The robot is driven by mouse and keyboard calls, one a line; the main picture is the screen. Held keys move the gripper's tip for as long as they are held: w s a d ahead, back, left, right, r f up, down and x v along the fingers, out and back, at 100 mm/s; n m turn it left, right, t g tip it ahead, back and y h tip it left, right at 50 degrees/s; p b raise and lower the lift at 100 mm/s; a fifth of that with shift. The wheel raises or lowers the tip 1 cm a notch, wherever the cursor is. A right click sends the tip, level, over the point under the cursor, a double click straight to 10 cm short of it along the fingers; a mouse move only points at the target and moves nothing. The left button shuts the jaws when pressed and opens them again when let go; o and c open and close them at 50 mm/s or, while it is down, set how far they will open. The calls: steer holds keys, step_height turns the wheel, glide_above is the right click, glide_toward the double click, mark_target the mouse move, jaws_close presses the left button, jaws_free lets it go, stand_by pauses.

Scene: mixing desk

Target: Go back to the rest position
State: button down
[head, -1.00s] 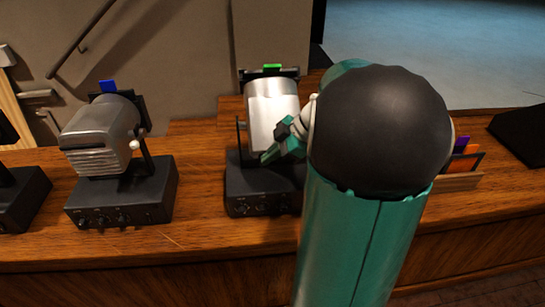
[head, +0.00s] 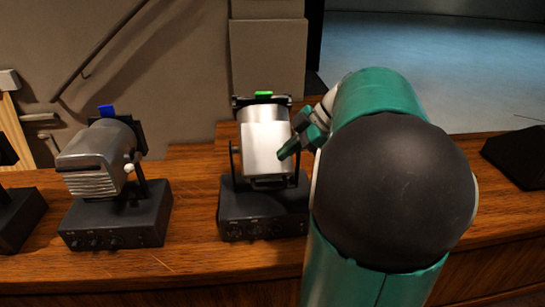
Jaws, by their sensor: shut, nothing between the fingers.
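My gripper (head: 288,150) shows in the head view at the centre, at the end of my green and black arm. Its green fingertips are shut and empty. They overlap the right side of a silver lamp-like device (head: 265,150) with a green tab (head: 264,95) on top; I cannot tell whether they touch it. The device stands on a dark box with knobs (head: 250,222). Part of the gripper and its wrist is hidden behind my arm.
A grey ribbed device (head: 97,160) with a blue tab (head: 106,111) stands to the left on its own knobbed box (head: 115,228). Part of another dark box (head: 18,220) is at the left edge. The wooden desk (head: 190,190) has a black wedge (head: 517,158) at the right.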

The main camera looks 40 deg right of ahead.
steer(key=shift+s+d+r, duration=0.1)
steer(key=shift+s+r, duration=0.05)
